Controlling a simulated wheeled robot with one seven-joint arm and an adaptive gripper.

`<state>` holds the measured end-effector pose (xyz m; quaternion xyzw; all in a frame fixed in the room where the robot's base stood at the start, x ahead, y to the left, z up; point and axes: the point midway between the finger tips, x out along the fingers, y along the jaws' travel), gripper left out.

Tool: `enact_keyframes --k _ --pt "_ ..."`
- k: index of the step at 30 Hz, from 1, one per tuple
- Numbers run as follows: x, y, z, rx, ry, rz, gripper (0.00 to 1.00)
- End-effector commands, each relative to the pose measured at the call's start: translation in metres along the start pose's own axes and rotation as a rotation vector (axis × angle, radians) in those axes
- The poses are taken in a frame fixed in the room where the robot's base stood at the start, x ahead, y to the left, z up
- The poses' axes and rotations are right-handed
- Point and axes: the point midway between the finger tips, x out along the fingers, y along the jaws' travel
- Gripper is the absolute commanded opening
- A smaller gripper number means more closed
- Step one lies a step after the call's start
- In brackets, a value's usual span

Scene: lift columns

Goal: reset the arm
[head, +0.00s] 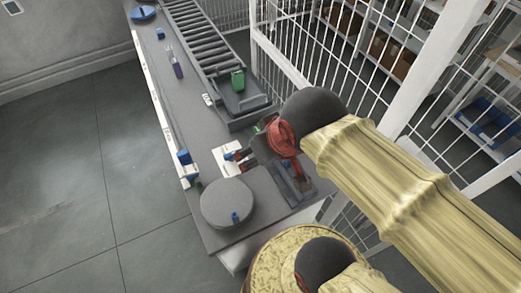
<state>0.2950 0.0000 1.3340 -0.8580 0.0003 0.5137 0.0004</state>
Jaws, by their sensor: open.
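My arm, in a pale yellow cover, reaches in from the right side of the head view, with a dark rounded joint and a red part at its far end. My gripper (243,157) is small and partly hidden beyond the red part. It is over the grey table (225,238), by a small white block or plate (226,158). Its jaws are open, and I see nothing held between them.
A round grey disc (226,205) with a small blue piece lies at the near end. A roller conveyor (195,35) with a green item (238,80) runs along the back. White wire fencing (290,68) stands right of the table. Open floor (75,190) lies left.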

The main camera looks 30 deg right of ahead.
Motion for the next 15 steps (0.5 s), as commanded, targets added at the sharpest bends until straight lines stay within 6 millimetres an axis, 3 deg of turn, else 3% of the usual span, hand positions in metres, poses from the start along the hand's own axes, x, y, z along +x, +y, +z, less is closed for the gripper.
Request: enact_keyframes --k 10,15 --pt "0.002 0.000 0.001 -0.002 0.000 0.000 0.60" --pt "0.015 0.000 0.008 -0.002 0.000 0.000 0.60"
